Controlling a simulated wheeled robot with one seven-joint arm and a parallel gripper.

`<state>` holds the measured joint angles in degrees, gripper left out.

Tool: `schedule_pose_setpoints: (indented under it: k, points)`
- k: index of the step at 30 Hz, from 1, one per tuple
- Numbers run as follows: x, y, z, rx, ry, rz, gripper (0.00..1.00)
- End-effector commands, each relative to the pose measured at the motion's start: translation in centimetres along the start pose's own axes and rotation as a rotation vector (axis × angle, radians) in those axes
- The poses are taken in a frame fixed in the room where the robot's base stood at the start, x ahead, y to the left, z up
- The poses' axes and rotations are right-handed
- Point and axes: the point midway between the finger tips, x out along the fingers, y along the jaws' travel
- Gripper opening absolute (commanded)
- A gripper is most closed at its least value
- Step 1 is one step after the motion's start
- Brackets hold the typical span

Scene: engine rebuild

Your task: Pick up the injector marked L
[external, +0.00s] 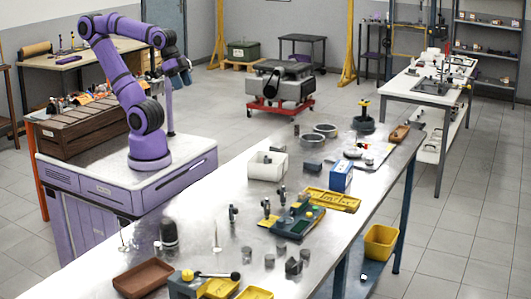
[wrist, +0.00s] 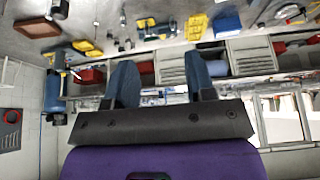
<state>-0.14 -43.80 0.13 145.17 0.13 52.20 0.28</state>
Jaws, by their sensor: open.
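Several small dark upright parts that look like injectors stand on the long metal bench: one at the left (external: 232,213), one in the middle (external: 266,207) and one by the green tray (external: 282,196). Their markings are too small to read, so I cannot tell which is marked L.
Grey cylinders stand near the front.

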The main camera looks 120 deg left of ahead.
Motion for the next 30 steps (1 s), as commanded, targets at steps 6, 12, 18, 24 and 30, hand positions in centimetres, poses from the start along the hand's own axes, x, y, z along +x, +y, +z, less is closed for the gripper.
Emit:
schedule_pose_setpoints:
  k: [6, 12, 18, 24, 30]
  points:
    - [0.0, 0.0, 0.0, 0.0, 0.0, 0.0, 0.5]
    - [0.3, 0.1, -0.6, 0.048, -0.014, -0.013, 0.5]
    - [2.2, 0.8, -3.8, 0.346, -0.093, -0.067, 0.5]
    - [5.6, 2.0, -7.7, 0.754, -0.203, -0.088, 0.5]
    - [9.8, 3.7, -11.2, 1.16, -0.304, -0.05, 0.5]
